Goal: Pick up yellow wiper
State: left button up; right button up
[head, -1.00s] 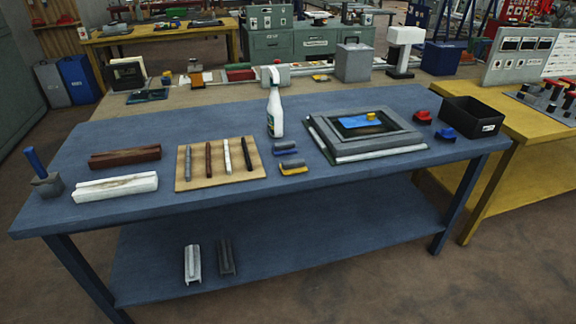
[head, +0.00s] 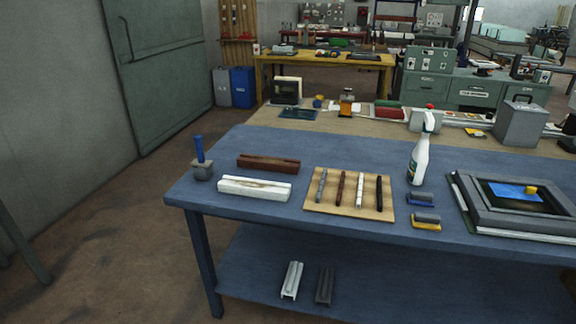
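The yellow wiper (head: 426,222) lies on the blue table near its front edge, in the right half of the head view. It has a grey upper part and a yellow lower edge. A similar blue wiper (head: 421,200) lies just behind it, close by. Neither of my grippers shows in the head view, so their state cannot be seen.
A spray bottle (head: 419,155) stands behind the wipers. A wooden board (head: 316,204) with several rods lies to their left, a grey frame (head: 470,200) to their right. White (head: 254,189) and brown (head: 268,163) blocks sit further left. The blue table (head: 230,215) has free room between objects.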

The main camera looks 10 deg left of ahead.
aim_at(422, 221)
jog(key=i+l+u, duration=0.2)
jog(key=l, duration=0.25)
jog(key=i+l+u, duration=0.2)
jog(key=l, duration=0.25)
jog(key=l+u, duration=0.2)
jog(key=l, duration=0.25)
jog(key=i+l+u, duration=0.2)
jog(key=l, duration=0.3)
jog(key=k, duration=0.1)
